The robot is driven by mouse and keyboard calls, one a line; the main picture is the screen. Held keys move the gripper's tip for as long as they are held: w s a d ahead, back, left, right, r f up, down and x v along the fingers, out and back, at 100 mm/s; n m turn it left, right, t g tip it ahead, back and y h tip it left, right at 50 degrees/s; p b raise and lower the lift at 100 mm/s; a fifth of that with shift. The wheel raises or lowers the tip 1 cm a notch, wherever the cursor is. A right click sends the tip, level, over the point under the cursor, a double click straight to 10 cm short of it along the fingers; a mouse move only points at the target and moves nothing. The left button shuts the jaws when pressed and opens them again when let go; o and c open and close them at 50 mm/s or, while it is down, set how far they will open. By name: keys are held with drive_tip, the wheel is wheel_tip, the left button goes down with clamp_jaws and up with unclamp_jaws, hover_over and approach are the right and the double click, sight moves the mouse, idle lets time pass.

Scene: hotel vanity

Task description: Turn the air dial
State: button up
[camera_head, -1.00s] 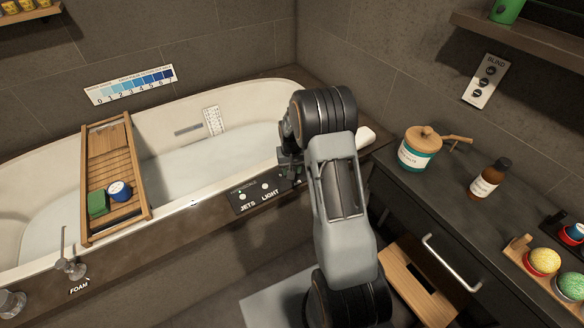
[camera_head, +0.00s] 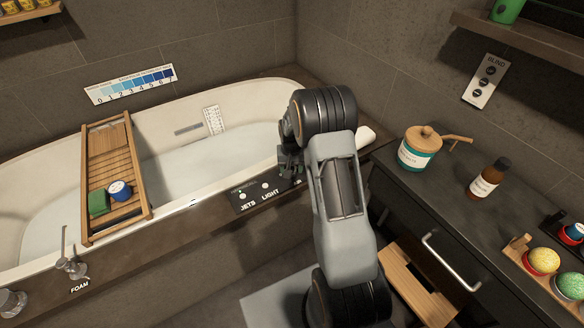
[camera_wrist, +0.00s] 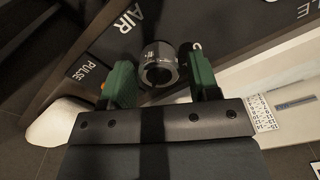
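The air dial (camera_wrist: 158,64) is a round, dark metallic knob on the black panel, beside the word AIR in the wrist view. My gripper (camera_wrist: 160,70) is open, with one green-padded finger on each side of the dial. Narrow gaps show between the fingers and the dial, more clearly on the right. In the head view my gripper (camera_head: 290,164) is at the right end of the tub's control panel (camera_head: 250,199), and my arm hides the dial there.
The panel also has JETS and LIGHT controls (camera_head: 265,186). A PULSE label (camera_wrist: 83,69) lies left of the dial in the wrist view. A wooden tray (camera_head: 128,150) spans the tub. The counter at right holds a jar (camera_head: 418,155) and a brown bottle (camera_head: 489,181).

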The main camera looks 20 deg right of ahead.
sight(291, 168)
drive_tip(key=shift+o, duration=0.6)
wheel_tip(291, 168, up, 14)
drive_tip(key=p, duration=0.2)
drive_tip(key=shift+f, duration=0.15)
idle(0.4)
drive_tip(key=s+a+r+n+t+p, duration=0.1)
drive_tip(key=s+a+r+p, duration=0.2)
drive_tip(key=s+r+p, duration=0.2)
drive_tip(key=s+a+r+n+t+p, duration=0.1)
drive_tip(key=s+a+r+p, duration=0.3)
drive_tip(key=s+r, duration=0.6)
drive_tip(key=s+a+r+n+t+p, duration=0.1)
drive_tip(key=s+a+r+n+p, duration=0.1)
drive_tip(key=s+r+p, duration=0.5)
wheel_tip(291, 168, up, 6)
drive_tip(key=shift+s+a+f+t+p, duration=0.1)
drive_tip(key=shift+s+a+t+p, duration=0.15)
drive_tip(key=shift+a+p, duration=0.45)
